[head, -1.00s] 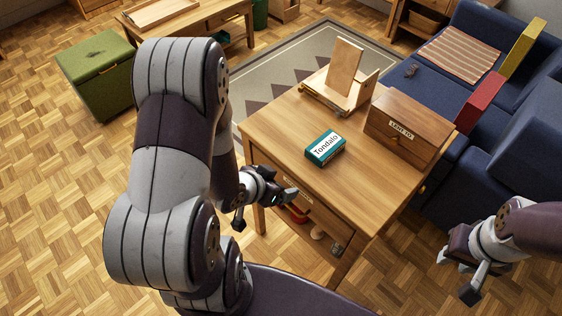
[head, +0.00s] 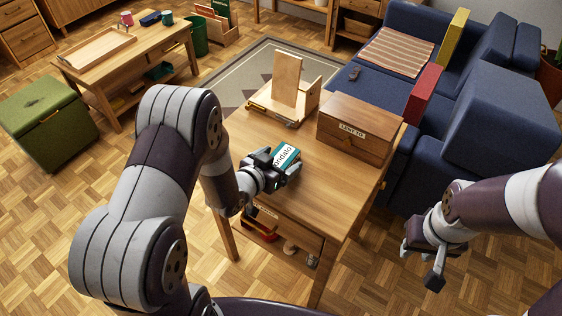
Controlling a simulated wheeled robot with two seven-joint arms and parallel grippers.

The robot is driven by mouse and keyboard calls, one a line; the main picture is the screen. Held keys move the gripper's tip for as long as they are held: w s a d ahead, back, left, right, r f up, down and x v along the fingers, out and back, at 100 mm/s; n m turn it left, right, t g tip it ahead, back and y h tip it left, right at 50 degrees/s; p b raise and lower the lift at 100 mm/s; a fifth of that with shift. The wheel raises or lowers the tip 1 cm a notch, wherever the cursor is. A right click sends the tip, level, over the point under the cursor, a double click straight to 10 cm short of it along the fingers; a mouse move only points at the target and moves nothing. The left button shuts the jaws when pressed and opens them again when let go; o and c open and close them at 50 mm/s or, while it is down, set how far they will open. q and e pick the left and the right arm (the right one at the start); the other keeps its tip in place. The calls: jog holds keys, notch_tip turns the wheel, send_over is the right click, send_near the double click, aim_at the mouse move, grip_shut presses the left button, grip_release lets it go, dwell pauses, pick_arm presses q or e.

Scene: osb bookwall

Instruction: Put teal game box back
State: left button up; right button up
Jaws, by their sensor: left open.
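The teal game box (head: 287,154) with a white "Tondalo" label lies on the wooden table (head: 335,188), near its left front edge. My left gripper (head: 277,171) is open at the near end of the box, its fingers close around that end and hiding part of the label. I cannot tell whether the fingers touch the box. My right gripper (head: 420,264) hangs to the right of the table, empty, with its fingers apart.
A wooden stand (head: 287,85) with an upright board and a "LENT TO" box (head: 355,130) stand behind on the table. A drawer with red contents is below its front. A blue sofa (head: 430,45) holds red (head: 425,92) and yellow (head: 453,37) boxes. A green chest (head: 45,118) stands left.

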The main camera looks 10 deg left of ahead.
pick_arm(q)
jog(key=shift+r, duration=0.1)
jog(key=c, duration=1.2)
